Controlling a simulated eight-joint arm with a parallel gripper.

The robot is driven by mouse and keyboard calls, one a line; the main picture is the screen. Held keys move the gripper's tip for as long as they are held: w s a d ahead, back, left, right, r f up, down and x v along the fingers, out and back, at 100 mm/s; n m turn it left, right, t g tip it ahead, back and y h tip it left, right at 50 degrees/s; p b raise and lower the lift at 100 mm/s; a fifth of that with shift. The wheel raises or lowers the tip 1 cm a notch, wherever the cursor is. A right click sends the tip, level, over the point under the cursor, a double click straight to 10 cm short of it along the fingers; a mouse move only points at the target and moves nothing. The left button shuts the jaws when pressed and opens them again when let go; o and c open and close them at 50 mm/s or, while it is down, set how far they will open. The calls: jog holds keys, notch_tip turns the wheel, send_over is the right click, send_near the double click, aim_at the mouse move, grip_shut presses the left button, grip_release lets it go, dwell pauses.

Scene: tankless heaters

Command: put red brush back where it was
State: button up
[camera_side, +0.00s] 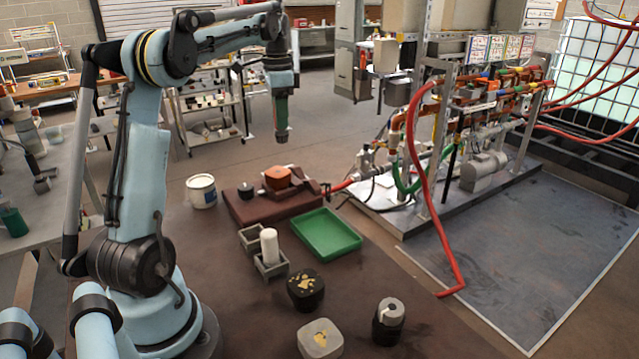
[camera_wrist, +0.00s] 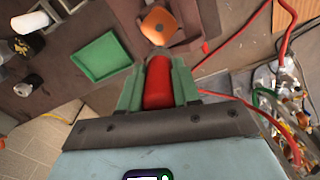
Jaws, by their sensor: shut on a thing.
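The red brush (camera_wrist: 158,85) is between the green fingers of my gripper (camera_wrist: 157,68) in the wrist view. My gripper is shut on it. In the side view my gripper (camera_side: 281,112) points straight down, high above the brown table. The fingers hide most of the brush there. A grey two-part holder (camera_side: 271,270) stands on the table below and left of my gripper. The back compartment (camera_side: 251,239) looks empty. The white cylinder also shows in the wrist view (camera_wrist: 30,22).
A green tray (camera_side: 314,236) lies right of the holder. Behind it a dark red base (camera_side: 255,207) bears an orange block (camera_side: 277,178). A white tub (camera_side: 201,191) stands at left. Several dark-bodied objects (camera_side: 305,290) stand in front. Red hoses and a pipe rig (camera_side: 440,150) are at right.

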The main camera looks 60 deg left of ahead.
jog(key=s+d+f, duration=0.4)
jog(key=s+d, duration=0.3)
jog(key=s+d+f, duration=0.3)
jog(key=s+d, duration=0.3)
jog(key=s, duration=0.1)
jog(key=shift+s+d+f, duration=0.1)
jog(key=shift+f, duration=2.35)
jog(key=shift+s+d+f, duration=0.1)
jog(key=shift+f, duration=2.3)
jog(key=o, duration=1.1)
jog(key=shift+f, duration=0.1)
jog(key=shift+c, duration=0.2)
